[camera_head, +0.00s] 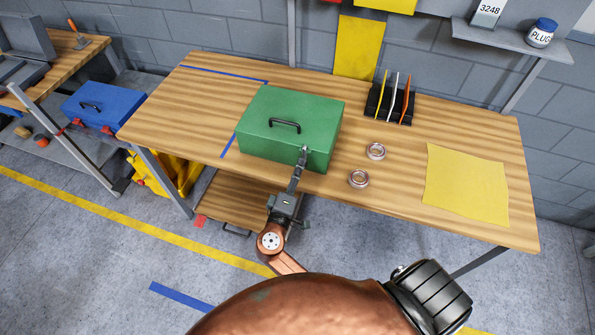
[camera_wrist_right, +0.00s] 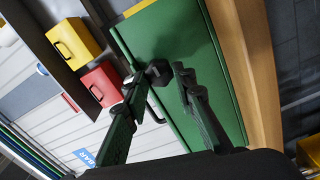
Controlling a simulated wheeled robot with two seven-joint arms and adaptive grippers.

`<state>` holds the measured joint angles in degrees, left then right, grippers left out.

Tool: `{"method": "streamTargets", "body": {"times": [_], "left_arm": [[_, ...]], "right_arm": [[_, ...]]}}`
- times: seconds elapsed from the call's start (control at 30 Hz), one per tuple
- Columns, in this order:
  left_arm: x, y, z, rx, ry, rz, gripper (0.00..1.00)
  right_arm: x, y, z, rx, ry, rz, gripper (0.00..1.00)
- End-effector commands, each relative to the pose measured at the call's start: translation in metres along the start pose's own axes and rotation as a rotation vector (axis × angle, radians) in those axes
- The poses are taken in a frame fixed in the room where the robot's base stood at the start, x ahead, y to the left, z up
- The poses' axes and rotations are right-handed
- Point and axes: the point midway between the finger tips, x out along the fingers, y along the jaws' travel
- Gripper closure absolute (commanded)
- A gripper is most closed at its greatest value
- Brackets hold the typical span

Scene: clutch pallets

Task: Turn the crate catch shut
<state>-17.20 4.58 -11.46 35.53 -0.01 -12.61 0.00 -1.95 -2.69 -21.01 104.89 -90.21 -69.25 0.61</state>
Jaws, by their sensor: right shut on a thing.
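The green crate (camera_head: 290,122) stands on the wooden bench with its lid down and a black handle (camera_head: 285,124) on top. My right gripper (camera_head: 303,152) reaches up to the crate's front face near its right side. In the right wrist view the green crate (camera_wrist_right: 185,45) fills the middle. The dark catch (camera_wrist_right: 158,73) shows there between the fingertips of my right gripper (camera_wrist_right: 167,78), which is shut on it. The fingers partly hide the catch, so its exact angle is hard to tell. My left gripper is not in view.
A yellow sheet (camera_head: 466,185) lies further right. A black rack (camera_head: 388,104) with coloured sticks stands behind. A blue box (camera_head: 100,103) sits at left. Bench space left of the crate is clear.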

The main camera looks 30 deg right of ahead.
Motion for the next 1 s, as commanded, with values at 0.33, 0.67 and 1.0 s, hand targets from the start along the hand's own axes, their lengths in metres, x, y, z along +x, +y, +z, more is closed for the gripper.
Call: {"method": "streamTargets", "body": {"times": [0.33,0.67,1.0], "left_arm": [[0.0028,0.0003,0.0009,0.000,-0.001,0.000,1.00],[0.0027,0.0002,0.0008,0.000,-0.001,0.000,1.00],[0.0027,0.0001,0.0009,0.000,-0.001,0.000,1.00]], "right_arm": [[-0.0003,-0.0005,-0.0001,0.025,0.000,-0.002,1.00],[-0.0003,-0.0005,0.0000,0.024,0.000,-0.002,0.67],[-0.0001,-0.0002,0.0001,0.023,0.000,-0.001,0.58]]}}
